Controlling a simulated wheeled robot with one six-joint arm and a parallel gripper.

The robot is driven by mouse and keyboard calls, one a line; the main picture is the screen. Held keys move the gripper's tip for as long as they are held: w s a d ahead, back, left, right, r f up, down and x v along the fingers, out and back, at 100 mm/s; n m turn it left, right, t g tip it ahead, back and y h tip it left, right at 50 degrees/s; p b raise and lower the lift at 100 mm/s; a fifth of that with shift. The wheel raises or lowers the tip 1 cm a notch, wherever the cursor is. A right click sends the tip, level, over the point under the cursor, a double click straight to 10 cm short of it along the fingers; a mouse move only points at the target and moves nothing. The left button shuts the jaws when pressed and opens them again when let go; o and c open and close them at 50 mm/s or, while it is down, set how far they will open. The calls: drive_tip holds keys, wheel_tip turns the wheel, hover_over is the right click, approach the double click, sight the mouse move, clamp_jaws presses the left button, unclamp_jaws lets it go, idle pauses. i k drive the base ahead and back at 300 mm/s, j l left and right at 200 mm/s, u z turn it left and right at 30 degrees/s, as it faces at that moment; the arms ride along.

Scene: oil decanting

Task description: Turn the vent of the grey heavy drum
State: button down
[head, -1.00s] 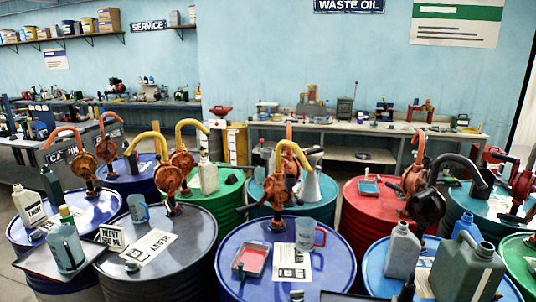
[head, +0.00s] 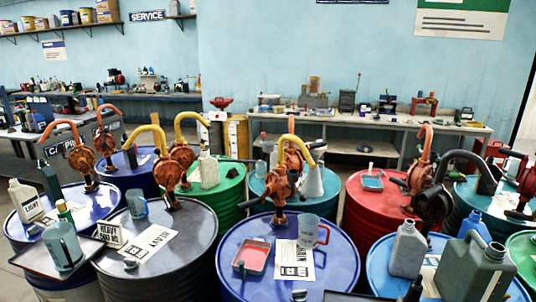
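The grey drum (head: 189,248) stands at the front left, with a sheet marked HEAVY (head: 152,241) on its top. A small dark knob, apparently its vent (head: 131,265), sits near the front rim of the lid; I cannot tell its turn position. An orange hand pump (head: 170,175) with a yellow spout rises from the back of the lid. A blue-grey mug (head: 137,206) stands on the lid's left side. A card reading HEAVY 500 ML (head: 110,233) stands at its left edge. I cannot make out my gripper in the view.
A black tray (head: 35,268) with a grey-blue jug (head: 63,247) lies at the left, close to the grey drum. A blue drum (head: 235,265) with its own pump stands close on the right. More drums and pumps crowd behind; a workbench (head: 350,127) lines the back wall.

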sight(132, 263)
drive_tip(key=u, duration=1.45)
